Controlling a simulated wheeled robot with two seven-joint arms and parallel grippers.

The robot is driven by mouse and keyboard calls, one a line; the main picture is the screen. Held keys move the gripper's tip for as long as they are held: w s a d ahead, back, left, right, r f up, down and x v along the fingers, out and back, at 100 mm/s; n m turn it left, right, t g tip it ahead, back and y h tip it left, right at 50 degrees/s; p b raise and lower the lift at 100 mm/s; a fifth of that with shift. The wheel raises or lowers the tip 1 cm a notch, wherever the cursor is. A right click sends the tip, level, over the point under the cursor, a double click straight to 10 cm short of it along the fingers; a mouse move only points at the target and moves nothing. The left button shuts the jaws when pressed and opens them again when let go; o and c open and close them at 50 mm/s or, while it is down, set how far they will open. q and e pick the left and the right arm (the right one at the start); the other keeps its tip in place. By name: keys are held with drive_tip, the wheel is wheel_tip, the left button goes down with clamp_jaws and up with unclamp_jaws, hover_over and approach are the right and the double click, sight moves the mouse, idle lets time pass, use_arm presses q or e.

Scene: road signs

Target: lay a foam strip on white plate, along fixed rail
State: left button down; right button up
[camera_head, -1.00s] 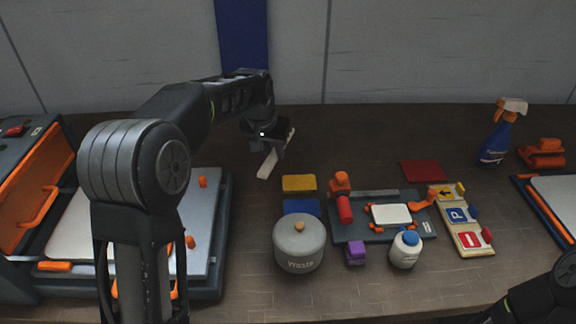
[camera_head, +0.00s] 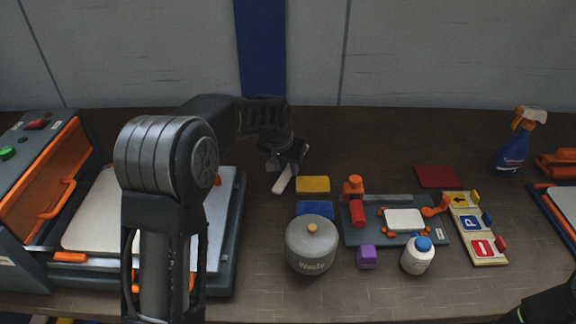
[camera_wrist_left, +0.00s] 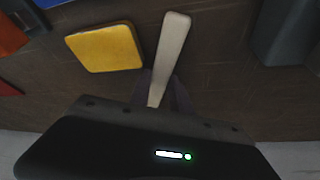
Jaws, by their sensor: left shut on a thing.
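My left gripper (camera_head: 288,160) is shut on a pale foam strip (camera_head: 284,181), held at the back of the table, left of the yellow block (camera_head: 313,184). In the left wrist view the strip (camera_wrist_left: 172,45) sticks out from between the fingers (camera_wrist_left: 160,92), slightly tilted. The white plate (camera_head: 404,219) sits on a dark fixture base (camera_head: 362,236) with orange clamps, to the right of the gripper and apart from it. A grey bar, which looks like the fixed rail (camera_head: 387,198), runs along the base's back edge. My right gripper is not in view.
A blue block (camera_head: 314,208) lies in front of the yellow one. A red pad (camera_head: 437,176), sign tray (camera_head: 486,257) and spray bottle (camera_head: 512,150) are right. A machine (camera_head: 45,205) stands left.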

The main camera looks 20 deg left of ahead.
use_arm(q)
drive_tip(key=shift+f, duration=0.1)
drive_tip(key=c, duration=1.5)
unclamp_jaws()
drive_tip(key=v, duration=1.2)
drive_tip(key=shift+b, duration=0.3)
